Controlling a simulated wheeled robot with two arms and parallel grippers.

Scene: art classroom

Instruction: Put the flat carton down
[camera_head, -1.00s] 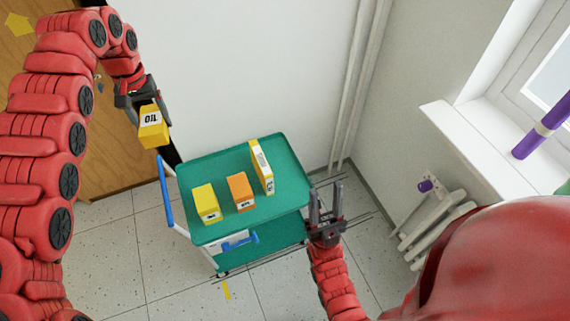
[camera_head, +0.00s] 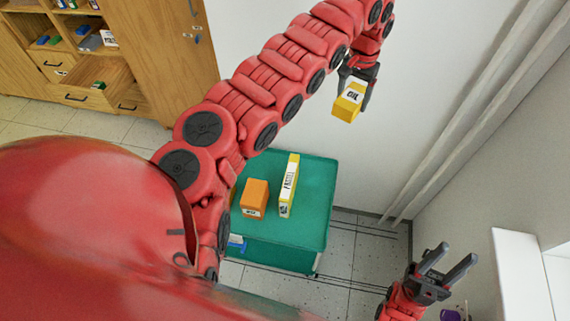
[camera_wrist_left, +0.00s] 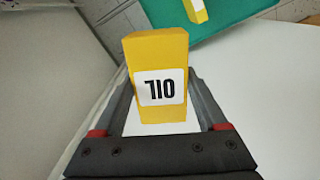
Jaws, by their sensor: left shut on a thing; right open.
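My left gripper (camera_head: 355,88) is shut on a yellow carton (camera_head: 347,104) with a white label reading OIL, held in the air. In the head view it appears above the cart's far right corner, against the wall. In the left wrist view the carton (camera_wrist_left: 160,52) sits between the two fingers. The green cart top (camera_head: 312,240) carries an orange carton (camera_head: 254,195) and a slim, upright yellow-and-white carton (camera_head: 289,185) labelled PASTEL. My left arm covers the cart's left part. My right gripper (camera_head: 450,263) is open and empty, right of the cart.
The wall stands close behind the cart, with pipes (camera_head: 465,115) at the right. A wooden cabinet (camera_head: 100,60) with open shelves and drawers is at the far left. The cart top's right part is bare. Tiled floor (camera_head: 358,245) shows between the cart and my right gripper.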

